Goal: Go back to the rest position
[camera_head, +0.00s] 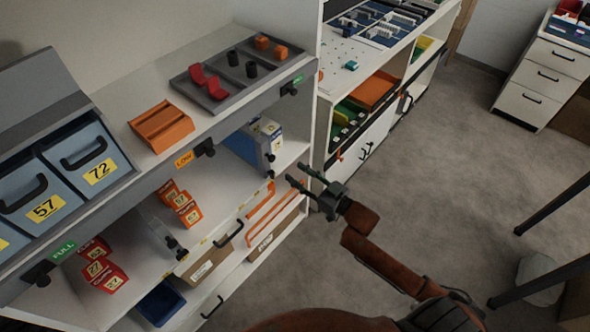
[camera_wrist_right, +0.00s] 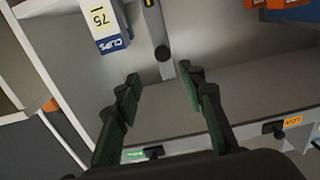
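My right gripper (camera_head: 306,184) is open and empty in the head view, in front of the shelf unit's right end. Its arm comes up from the bottom right. My left gripper is not in view.
The shelf unit holds blue bins (camera_head: 85,155), red and orange boxes (camera_head: 103,273), a blue-and-white box (camera_head: 262,141) and a grey tray (camera_head: 228,98). A white drawer cabinet (camera_head: 540,75) stands at the back right. Dark legs (camera_head: 550,205) rise at the right. The grey floor (camera_head: 455,140) between is clear.

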